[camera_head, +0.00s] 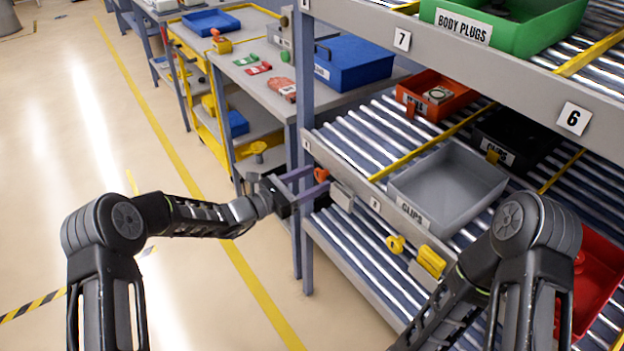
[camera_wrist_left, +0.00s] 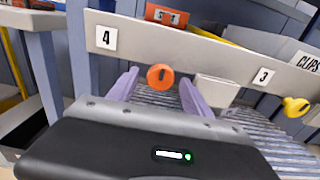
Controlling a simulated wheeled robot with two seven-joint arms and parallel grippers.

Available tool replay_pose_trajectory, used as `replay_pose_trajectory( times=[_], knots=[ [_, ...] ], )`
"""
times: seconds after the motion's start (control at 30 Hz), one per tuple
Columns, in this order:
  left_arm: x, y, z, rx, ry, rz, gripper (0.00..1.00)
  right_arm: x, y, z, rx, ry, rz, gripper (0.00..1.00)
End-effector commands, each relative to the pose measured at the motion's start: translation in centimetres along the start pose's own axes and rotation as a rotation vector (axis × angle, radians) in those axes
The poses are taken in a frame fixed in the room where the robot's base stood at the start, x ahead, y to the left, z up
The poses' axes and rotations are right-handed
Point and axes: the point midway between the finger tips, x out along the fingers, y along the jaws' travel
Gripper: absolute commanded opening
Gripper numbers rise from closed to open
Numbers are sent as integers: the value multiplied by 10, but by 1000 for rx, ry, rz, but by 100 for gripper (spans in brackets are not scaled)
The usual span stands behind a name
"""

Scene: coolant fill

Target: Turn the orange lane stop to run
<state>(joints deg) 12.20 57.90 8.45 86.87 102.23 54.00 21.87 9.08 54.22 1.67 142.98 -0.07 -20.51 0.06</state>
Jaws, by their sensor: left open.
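The orange lane stop (camera_head: 321,174) is a small round knob on the front rail of the lower roller shelf. In the left wrist view the orange knob (camera_wrist_left: 160,77) shows a small dark mark on its face, and I cannot tell its setting. My left gripper (camera_head: 308,183) is open, its two purple fingers pointing at the rail. In the left wrist view the left gripper's fingers (camera_wrist_left: 160,90) stand on either side of the knob, with gaps; I cannot tell the depth. My right arm enters at lower right, but its gripper is out of view.
A pale box (camera_head: 341,196) sits on the rail just right of the knob. A yellow knob (camera_head: 395,244) and yellow block (camera_head: 431,261) are farther along. A grey clips bin (camera_head: 447,190) rests on the rollers. A blue-grey post (camera_head: 306,235) stands close to my left gripper.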

Motion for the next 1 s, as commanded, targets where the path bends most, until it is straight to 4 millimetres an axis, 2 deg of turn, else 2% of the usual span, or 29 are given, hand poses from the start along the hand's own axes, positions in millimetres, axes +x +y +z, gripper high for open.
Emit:
replay_pose_trajectory(
  times=[0.1,0.8,1.0],
  knots=[
    [0,0,0,0,0,0,58,0,0,0,0,0,0,75],
    [-1,0,0,0,0,0,1,0,0,0,0,0,0,75],
    [-1,0,0,0,0,0,0,0,0,0,0,0,0,75]
  ],
)
